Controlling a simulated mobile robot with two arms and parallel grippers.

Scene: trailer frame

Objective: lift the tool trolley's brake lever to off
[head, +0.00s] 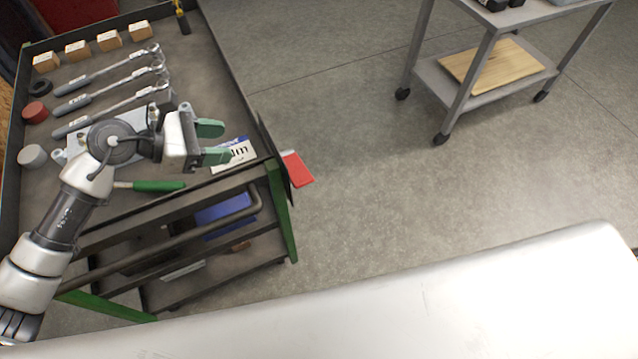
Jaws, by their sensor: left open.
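The tool trolley (277,215) stands at the left, a dark tray top on green legs with a bar handle along its near side. A red brake lever (297,168) sticks out past its right side, near the front right corner. It looks like a flat red plate; its inner end is hidden by the trolley's edge. My left gripper (217,142) is over the tray top, left of the lever and apart from it. Its two green-tipped fingers are spread, pointing right, with nothing between them. My right gripper is not in view.
On the tray top lie several ratchet wrenches (110,70), small boxes (108,40), tape rolls (35,111), a green-handled tool (150,186) and a printed label (234,154). A grey wheeled cart (430,75) with a wooden board (492,66) stands upper right. The floor between is clear.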

